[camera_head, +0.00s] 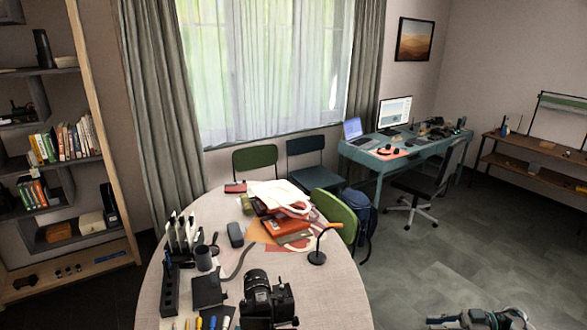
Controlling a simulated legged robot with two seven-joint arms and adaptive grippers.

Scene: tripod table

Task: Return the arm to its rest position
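My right arm shows at the bottom right edge of the head view, low over the grey floor and to the right of the round table (340,290). Its gripper (442,322) points left and is partly cut off by the frame's lower edge. I cannot tell whether its fingers are open or shut, and I see no object in it. It is apart from the table, with floor showing between them. My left arm and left gripper are not in view.
The table holds a black camera (266,300), a dark rack (171,290), a small black lamp (318,257), books (287,228) and papers. Chairs and a blue backpack (364,215) stand behind it. A desk (370,160) and office chair (425,185) are farther back. The right floor is clear.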

